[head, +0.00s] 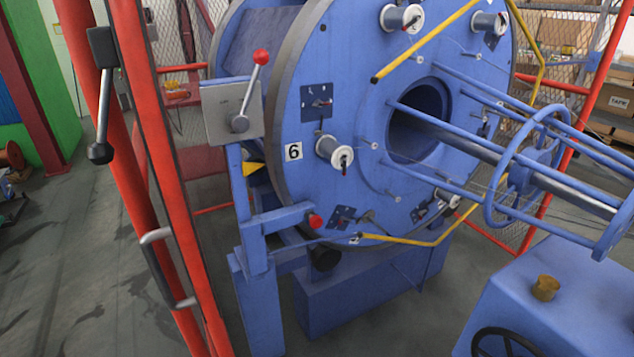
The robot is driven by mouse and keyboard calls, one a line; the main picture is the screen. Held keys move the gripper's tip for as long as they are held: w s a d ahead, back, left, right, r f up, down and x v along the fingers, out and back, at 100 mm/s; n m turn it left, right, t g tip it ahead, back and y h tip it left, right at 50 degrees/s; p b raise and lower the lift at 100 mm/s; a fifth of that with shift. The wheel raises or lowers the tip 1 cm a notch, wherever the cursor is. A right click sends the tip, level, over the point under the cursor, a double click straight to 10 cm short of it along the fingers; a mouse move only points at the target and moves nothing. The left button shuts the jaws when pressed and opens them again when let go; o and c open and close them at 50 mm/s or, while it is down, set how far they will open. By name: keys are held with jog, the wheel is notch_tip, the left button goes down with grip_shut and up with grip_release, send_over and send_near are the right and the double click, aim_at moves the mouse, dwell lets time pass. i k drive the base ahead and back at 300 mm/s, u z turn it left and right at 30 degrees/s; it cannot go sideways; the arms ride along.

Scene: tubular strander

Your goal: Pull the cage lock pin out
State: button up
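A round red knob (315,221) sits at the end of a blue bracket arm (285,217), close against the lower left of the large blue cage disc (345,120). It looks like the head of the cage lock pin; its shaft is hidden, so I cannot tell how deep it sits. The bracket joins a blue post (250,235) left of the disc. Higher on this post is a grey plate (230,112) with a lever ending in a red ball (261,57), tilted up to the right. My gripper is not in view.
Red guard posts (178,190) with a grey handle (168,268) stand at the left. A black-knobbed lever (101,150) hangs there. Yellow bars (425,42) and white spools (335,150) project from the disc. A blue housing (560,305) fills the lower right. Floor (90,270) at left is clear.

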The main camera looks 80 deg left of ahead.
aim_at(316, 221)
jog(key=u, duration=2.45)
